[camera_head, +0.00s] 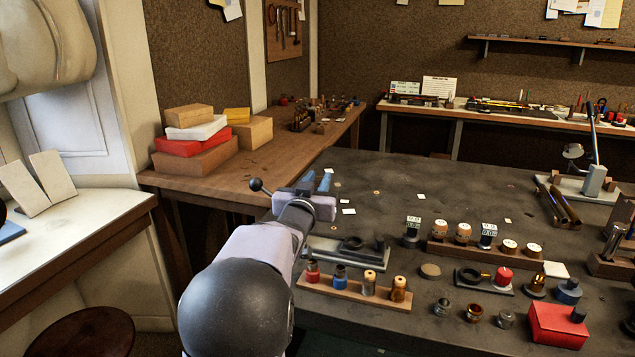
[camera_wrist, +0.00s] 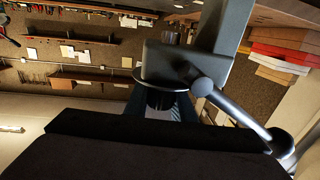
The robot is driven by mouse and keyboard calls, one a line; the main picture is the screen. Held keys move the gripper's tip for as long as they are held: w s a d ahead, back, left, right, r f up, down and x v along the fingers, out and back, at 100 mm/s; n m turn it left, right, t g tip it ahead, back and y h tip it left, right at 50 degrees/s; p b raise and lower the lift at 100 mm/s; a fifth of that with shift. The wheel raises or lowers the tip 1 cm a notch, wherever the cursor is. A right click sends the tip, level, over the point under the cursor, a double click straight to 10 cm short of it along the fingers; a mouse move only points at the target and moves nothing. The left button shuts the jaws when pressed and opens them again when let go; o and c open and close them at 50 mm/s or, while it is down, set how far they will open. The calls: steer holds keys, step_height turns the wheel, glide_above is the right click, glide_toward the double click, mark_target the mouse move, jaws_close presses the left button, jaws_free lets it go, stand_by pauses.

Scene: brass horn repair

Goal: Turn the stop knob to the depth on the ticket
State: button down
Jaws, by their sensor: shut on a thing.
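My gripper (camera_head: 317,181) reaches over the left part of the dark bench, its two blue fingers pointing away from the head camera. In the wrist view my gripper (camera_wrist: 162,106) is shut on a short dark round knob (camera_wrist: 160,98), which looks like the stop knob. The knob sits under a thin disc on a grey metal body (camera_wrist: 185,62). A lever (camera_wrist: 235,113) slants from that body; its ball end (camera_head: 257,184) shows left of my gripper. My arm hides the knob in the head view. No depth mark is readable, and I cannot tell which paper is the ticket.
On the dark bench (camera_head: 455,190), a wooden rack (camera_head: 350,290) of coloured pieces stands in front of my gripper. The bench's back middle is mostly clear.

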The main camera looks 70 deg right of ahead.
steer(key=c, duration=1.5)
jaws_free()
steer(key=shift+a, duration=0.15)
steer(key=shift+s+a+b, duration=0.2)
steer(key=shift+a+b, duration=0.1)
steer(key=shift+a, duration=1.45)
steer(key=shift+s+a+b, duration=0.2)
steer(key=shift+a+b, duration=0.05)
steer(key=shift+a, duration=1.5)
